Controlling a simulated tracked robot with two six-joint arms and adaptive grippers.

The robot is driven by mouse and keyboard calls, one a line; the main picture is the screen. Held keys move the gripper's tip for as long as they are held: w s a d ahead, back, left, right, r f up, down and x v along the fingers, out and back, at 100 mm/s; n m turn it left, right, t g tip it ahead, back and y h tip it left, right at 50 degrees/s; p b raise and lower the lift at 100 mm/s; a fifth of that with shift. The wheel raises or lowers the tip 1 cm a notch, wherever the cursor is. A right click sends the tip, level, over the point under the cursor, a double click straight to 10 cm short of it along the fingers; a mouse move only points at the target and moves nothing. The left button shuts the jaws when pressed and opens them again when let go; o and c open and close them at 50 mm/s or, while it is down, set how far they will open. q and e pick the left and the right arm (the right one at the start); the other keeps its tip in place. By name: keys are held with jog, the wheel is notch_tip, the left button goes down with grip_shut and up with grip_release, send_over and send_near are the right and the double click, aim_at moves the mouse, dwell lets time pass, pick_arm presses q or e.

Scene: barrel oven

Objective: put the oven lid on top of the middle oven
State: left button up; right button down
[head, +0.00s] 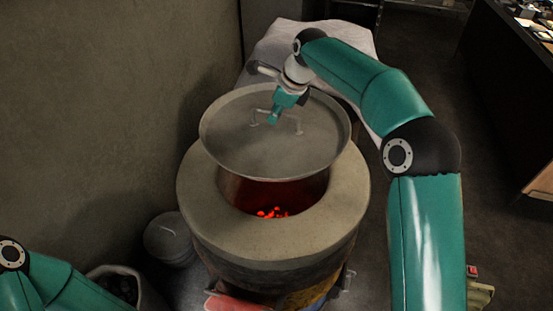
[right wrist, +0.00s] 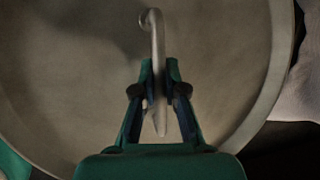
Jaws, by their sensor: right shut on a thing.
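The oven lid (head: 240,148) is a wide round grey metal pan-like disc with a raised rim and a bar handle. My right gripper (head: 273,118) is shut on the lid's handle (head: 297,124). In the right wrist view the fingers (right wrist: 158,88) pinch the handle bar (right wrist: 156,40) over the lid's face (right wrist: 70,80). The lid is over the back part of the round stone-rimmed oven (head: 205,212). The front of the opening shows, with glowing red coals (head: 272,212) inside. I cannot tell whether the lid touches the rim. My left gripper is out of view.
A small grey lidded bin (head: 168,238) and an open container of dark lumps (head: 118,284) stand at the oven's left. A wall (head: 110,110) is close on the left. A pale sack or cloth (head: 275,45) lies behind. A dark counter (head: 515,80) stands at the right.

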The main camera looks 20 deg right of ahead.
aim_at(289, 136)
notch_tip(289, 136, down, 15)
jog(key=shift+a+f, duration=0.15)
jog(key=shift+f, duration=0.05)
jog(key=c, duration=1.2)
grip_release()
jog(key=b+v, duration=0.1)
jog(key=v, duration=1.1)
jog(key=shift+w, duration=0.1)
jog(key=shift+f, duration=0.1)
